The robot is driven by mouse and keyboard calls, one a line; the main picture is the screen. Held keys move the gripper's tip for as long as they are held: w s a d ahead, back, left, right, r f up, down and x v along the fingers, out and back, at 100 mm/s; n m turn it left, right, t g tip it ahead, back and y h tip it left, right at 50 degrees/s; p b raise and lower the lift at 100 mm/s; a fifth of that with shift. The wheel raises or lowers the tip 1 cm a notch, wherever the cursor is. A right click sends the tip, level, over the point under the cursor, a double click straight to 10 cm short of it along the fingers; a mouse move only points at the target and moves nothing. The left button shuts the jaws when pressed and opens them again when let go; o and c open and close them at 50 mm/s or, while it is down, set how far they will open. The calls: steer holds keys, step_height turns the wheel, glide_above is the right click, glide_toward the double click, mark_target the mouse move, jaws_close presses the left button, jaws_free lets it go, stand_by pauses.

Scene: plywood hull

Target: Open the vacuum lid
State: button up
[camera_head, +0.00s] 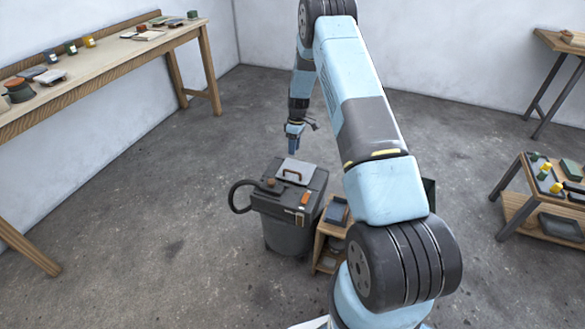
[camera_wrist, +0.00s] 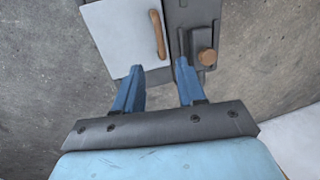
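The vacuum (camera_head: 289,237) is a dark grey canister standing on the floor, with a black hose at its left side. Its light grey lid (camera_head: 287,171) lies flat on top and looks closed. The lid (camera_wrist: 112,40) also shows in the wrist view. A brown handle (camera_head: 293,175) is fixed to the lid; the wrist view shows this handle (camera_wrist: 158,34) just beyond my fingertips. My gripper (camera_head: 293,152) is above the far edge of the vacuum. In the wrist view my gripper (camera_wrist: 159,67) has its two blue fingers apart with nothing between them.
A brown knob (camera_wrist: 207,57) stands on the vacuum's top beside the lid. A small wooden shelf (camera_head: 327,240) stands close to the vacuum's right. A long workbench (camera_head: 110,65) runs along the left, and a low table (camera_head: 515,195) stands at right. The floor behind the vacuum is clear.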

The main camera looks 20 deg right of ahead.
glide_above(293, 177)
step_height(293, 177, down, 10)
steer(key=shift+w+f, duration=0.1)
steer(key=shift+c, duration=0.4)
jaws_close()
stand_by(0.4)
